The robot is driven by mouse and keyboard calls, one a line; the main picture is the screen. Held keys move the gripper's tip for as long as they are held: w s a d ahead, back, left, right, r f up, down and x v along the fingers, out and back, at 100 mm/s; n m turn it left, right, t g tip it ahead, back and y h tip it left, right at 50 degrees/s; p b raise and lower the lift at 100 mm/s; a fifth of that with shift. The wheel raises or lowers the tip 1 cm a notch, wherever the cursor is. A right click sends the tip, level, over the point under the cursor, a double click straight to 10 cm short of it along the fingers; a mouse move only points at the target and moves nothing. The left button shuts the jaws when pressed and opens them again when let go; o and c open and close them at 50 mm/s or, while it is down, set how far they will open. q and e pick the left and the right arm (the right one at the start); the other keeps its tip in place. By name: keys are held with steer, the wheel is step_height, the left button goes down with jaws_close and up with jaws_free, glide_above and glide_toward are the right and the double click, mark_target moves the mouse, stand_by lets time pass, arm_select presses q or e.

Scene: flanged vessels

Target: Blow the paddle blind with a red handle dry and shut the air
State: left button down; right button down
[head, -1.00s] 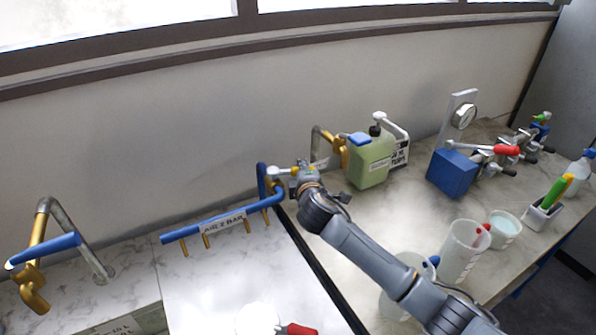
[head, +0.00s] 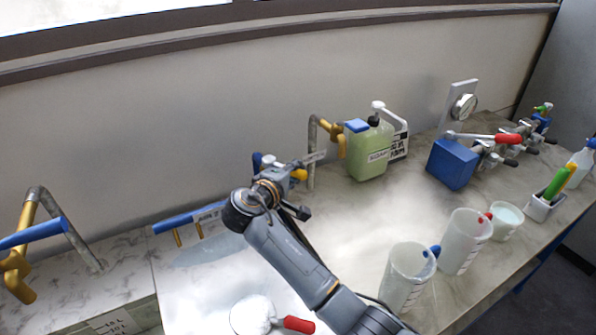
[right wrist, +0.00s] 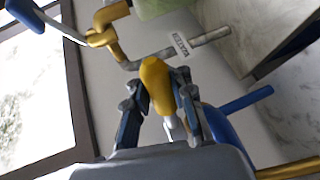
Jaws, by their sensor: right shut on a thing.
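The paddle blind, a pale round disc (head: 253,315) with a red handle (head: 298,324), lies on the white surface at the bottom of the head view. My right gripper (head: 282,172) is at the right end of the blue air pipe (head: 185,222), partly covering it. In the right wrist view its fingers are shut around a yellow valve handle (right wrist: 157,85). The blue pipe (right wrist: 240,104) shows beside them. Pale haze spreads over the counter and near the blind. My left gripper is not in view.
Brass taps stand left (head: 18,270) and behind my gripper (head: 337,135). A green canister (head: 368,155), a blue block with a red-handled lever (head: 452,165), two jugs (head: 407,280) (head: 462,245) and a beaker (head: 505,220) stand right. My right arm crosses the front middle.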

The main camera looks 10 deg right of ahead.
steer(key=shift+a, duration=0.15)
steer(key=c, duration=1.1)
jaws_free()
steer(key=shift+s+r, duration=0.1)
steer(key=shift+c, duration=0.2)
steer(key=v, duration=0.7)
steer(key=shift+s+a, duration=0.2)
steer(key=shift+a, duration=0.05)
steer(key=shift+r, duration=0.1)
